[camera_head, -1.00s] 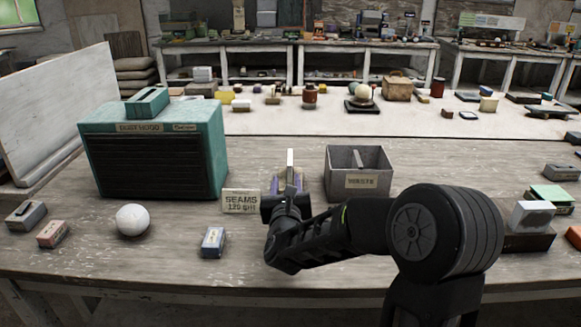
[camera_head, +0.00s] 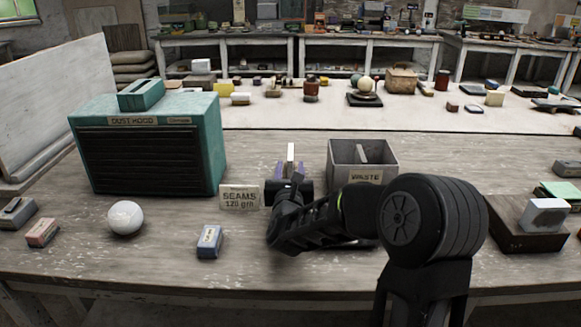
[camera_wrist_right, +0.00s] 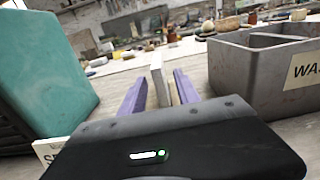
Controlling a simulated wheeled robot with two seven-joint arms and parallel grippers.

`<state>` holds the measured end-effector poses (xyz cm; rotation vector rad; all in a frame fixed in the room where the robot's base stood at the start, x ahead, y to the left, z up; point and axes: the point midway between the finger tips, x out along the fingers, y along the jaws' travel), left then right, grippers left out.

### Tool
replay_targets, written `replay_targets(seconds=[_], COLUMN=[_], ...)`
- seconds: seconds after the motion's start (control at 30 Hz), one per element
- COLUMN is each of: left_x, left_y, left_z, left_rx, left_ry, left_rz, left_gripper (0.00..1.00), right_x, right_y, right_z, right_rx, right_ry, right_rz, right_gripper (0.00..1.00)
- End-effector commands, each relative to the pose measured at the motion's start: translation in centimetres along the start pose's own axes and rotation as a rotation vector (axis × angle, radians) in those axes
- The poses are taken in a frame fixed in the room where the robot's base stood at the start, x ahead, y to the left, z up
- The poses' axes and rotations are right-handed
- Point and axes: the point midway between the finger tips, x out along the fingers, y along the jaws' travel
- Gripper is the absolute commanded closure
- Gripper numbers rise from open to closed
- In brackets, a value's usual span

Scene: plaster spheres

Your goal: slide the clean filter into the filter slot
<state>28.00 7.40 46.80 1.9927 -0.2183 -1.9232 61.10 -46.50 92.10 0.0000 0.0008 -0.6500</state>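A thin pale upright panel, apparently the clean filter (camera_head: 291,153), stands between the purple fingers of my right gripper (camera_head: 290,170). In the right wrist view the panel (camera_wrist_right: 159,80) shows between the two fingers (camera_wrist_right: 160,88), with a gap visible on its right side. The fingers look open around it; its lower part is hidden by the gripper. The teal dust hood (camera_head: 210,140) stands at the left with a dark ribbed front. A small teal box with a dark slot, possibly the filter slot (camera_head: 140,93), is on its top. My left gripper is not in view.
A grey waste bin (camera_head: 391,160) with a flat panel (camera_head: 361,152) inside stands just right of my gripper. A "SEAMS" card (camera_head: 239,197) stands to its left. A white sphere (camera_head: 126,217) and a small blue-white block (camera_head: 209,241) lie in front.

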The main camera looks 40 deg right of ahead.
Motion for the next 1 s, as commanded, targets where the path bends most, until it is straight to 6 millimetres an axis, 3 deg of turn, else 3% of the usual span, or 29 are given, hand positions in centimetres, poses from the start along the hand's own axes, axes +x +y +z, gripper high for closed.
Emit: replay_targets(seconds=[0.3,0.7,1.0], left_x=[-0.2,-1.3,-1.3], left_y=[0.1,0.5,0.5], left_z=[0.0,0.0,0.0], left_rx=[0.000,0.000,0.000], left_ry=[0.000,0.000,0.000], left_rz=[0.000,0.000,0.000], left_gripper=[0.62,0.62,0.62], right_x=[0.4,5.1,5.2], right_y=[0.0,0.0,0.0], right_z=[0.1,0.0,-0.1], right_rx=[0.000,0.001,0.001], right_ry=[0.000,0.000,0.000], right_rz=[0.000,0.000,0.000], right_gripper=[0.62,0.62,0.62])
